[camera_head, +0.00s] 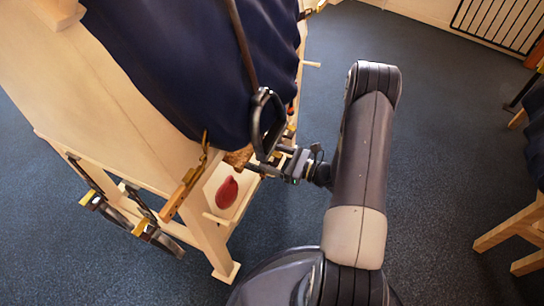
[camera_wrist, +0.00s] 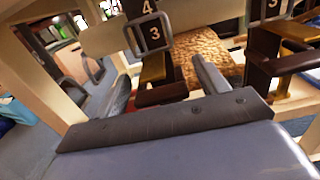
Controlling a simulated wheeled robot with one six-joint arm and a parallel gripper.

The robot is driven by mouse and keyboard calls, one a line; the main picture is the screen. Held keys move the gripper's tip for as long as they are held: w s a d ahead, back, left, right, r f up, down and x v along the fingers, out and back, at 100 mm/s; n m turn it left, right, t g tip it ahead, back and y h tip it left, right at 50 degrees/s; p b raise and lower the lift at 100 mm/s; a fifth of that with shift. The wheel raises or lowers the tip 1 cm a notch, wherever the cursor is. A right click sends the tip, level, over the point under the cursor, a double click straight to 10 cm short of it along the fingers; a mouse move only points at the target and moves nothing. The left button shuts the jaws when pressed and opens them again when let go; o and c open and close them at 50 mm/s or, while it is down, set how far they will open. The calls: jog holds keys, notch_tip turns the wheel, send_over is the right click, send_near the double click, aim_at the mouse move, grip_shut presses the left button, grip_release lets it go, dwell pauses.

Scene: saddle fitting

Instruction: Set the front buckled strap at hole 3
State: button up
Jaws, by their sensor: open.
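In the wrist view my gripper (camera_wrist: 166,82) is open, with one finger on each side of a dark brown strap end (camera_wrist: 162,95). A yellowish piece (camera_wrist: 153,68) lies just above that end, and a dark strip marked 4 and 3 (camera_wrist: 154,35) rises behind it. I cannot tell whether the fingers touch the strap. A second dark strap (camera_wrist: 261,52), with a 3 near it, stands to the right; which one is the front strap is unclear. In the head view my gripper (camera_head: 273,165) is at the stand's lower side, below a black stirrup-like loop (camera_head: 258,124); the strap holes are not visible.
The wooden stand (camera_head: 110,90) carries a navy cover (camera_head: 180,60). A red oval object (camera_head: 227,192) sits in a pale tray beside my gripper. A mottled brown pad (camera_wrist: 205,50) is behind the fingers. Open blue floor (camera_head: 440,110) lies right of my arm.

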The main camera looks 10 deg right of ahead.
aim_at(272, 163)
jog(key=p+v, duration=0.1)
jog(key=v, duration=0.9)
jog(key=shift+p, duration=0.35)
jog(key=b+x, duration=0.2)
jog(key=x, duration=0.8)
jog(key=shift+w+a, duration=0.15)
jog(key=shift+a, duration=0.15)
notch_tip(272, 163, down, 2)
jog(key=shift+d+f+b, duration=0.1)
jog(key=shift+f+b, duration=0.05)
jog(key=shift+b, duration=0.5)
jog(key=shift+f, duration=0.35)
